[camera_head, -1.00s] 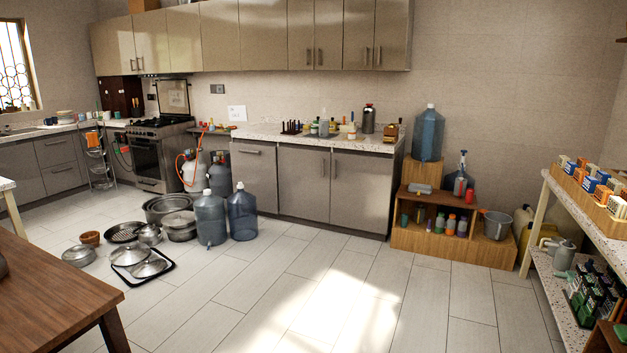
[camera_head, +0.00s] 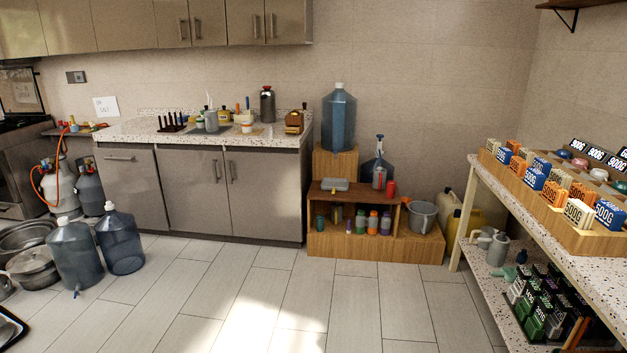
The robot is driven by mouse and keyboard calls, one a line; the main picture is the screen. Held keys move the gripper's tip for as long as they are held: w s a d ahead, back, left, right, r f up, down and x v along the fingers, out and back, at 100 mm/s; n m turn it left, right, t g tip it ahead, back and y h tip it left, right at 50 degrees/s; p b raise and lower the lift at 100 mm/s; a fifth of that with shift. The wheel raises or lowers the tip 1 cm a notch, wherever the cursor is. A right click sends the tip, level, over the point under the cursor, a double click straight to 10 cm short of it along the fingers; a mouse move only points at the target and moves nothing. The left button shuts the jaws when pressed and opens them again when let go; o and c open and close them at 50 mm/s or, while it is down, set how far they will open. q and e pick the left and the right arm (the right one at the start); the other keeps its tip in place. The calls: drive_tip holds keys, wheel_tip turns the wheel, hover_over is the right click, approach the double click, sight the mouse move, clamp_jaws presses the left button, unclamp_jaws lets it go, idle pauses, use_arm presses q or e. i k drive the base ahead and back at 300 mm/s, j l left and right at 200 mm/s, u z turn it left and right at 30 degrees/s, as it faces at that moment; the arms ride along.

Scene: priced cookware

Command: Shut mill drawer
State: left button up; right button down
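A small brown wooden box-shaped object with a dark top (camera_head: 294,123), which looks like the mill, stands at the right end of the speckled counter (camera_head: 130,132). It is too small to tell how far its drawer is out. Neither of my grippers is in view, so nothing is seen near it or held.
Blue water jugs (camera_head: 76,255) and pots (camera_head: 33,268) stand on the floor at left. A wooden crate shelf (camera_head: 325,246) with a large blue bottle (camera_head: 338,120) stands right of the counter. A speckled rack (camera_head: 487,185) with boxed goods is at right. The middle floor is clear.

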sight(289, 128)
drive_tip(key=i, duration=2.2)
